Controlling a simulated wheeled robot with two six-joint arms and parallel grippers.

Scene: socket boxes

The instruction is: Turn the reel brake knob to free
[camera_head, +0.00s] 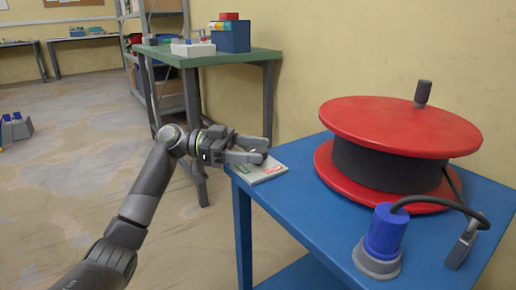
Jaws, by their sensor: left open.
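The reel (385,168) has red flanges and a dark cable drum, and stands on the blue table (310,213). A dark upright handle (423,93) rises from its top flange. A small pale plate (267,171) with green and red marks lies at the table's left corner. It looks like the brake plate, and its knob is largely hidden by my gripper. My left gripper (257,152) is open just over this plate, its fingers pointing right. I cannot tell whether the fingers touch the knob. My right gripper is not in view.
A blue plug or socket (386,233) on a grey base stands at the table's front, with a black cable running from it. A grey connector (462,245) is at the right. A green table (190,56) with boxes stands behind, against the wall.

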